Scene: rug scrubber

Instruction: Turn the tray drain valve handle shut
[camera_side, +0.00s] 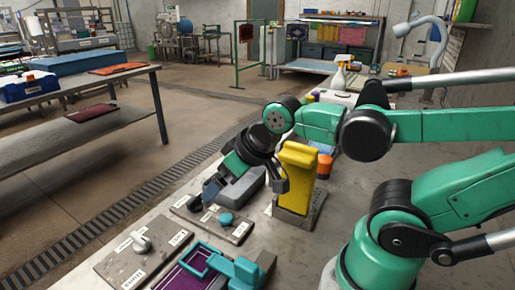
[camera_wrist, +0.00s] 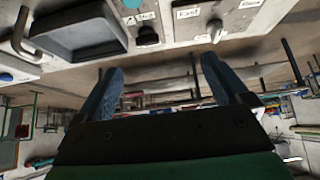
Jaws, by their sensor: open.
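My gripper (camera_side: 214,188) is tilted down above the bench, with its blue-grey fingers apart and nothing seen between them. In the wrist view the two fingers of my gripper (camera_wrist: 163,70) spread wide, below the control plates in the picture. A pale grey turning handle (camera_side: 138,243) stands on a labelled plate at the bench's near left, apart from my gripper. A pale handle (camera_wrist: 215,30) beside a "Fast" label shows in the wrist view. The labels in the side view are too small to read, so I cannot tell which handle is the drain valve.
A second plate (camera_side: 238,233) carries a teal knob (camera_side: 225,218) and a dark knob. A teal frame (camera_side: 215,258) lies over a purple rug in front. A yellow upright block (camera_side: 298,170) stands right of my gripper. A dark-lined tray (camera_wrist: 85,38) shows in the wrist view.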

